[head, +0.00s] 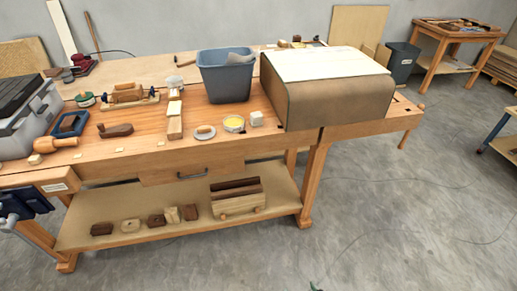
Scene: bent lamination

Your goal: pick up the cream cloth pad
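A small cream, block-like piece (256,118) sits on the workbench top, just right of a round tin with yellow contents (234,124) and left of the large bent panel. It looks most like the cream cloth pad, but it is too small to make out its weave. Its top and front are in plain view. My gripper is not in view, and nothing is seen touching the pad.
The large brown bent form (335,100) with a pale top stands close on the right. A blue-grey bin (226,76) stands behind. A small dish (204,133) and wooden blocks (174,120) lie to the left. The bench front edge near the pad is clear.

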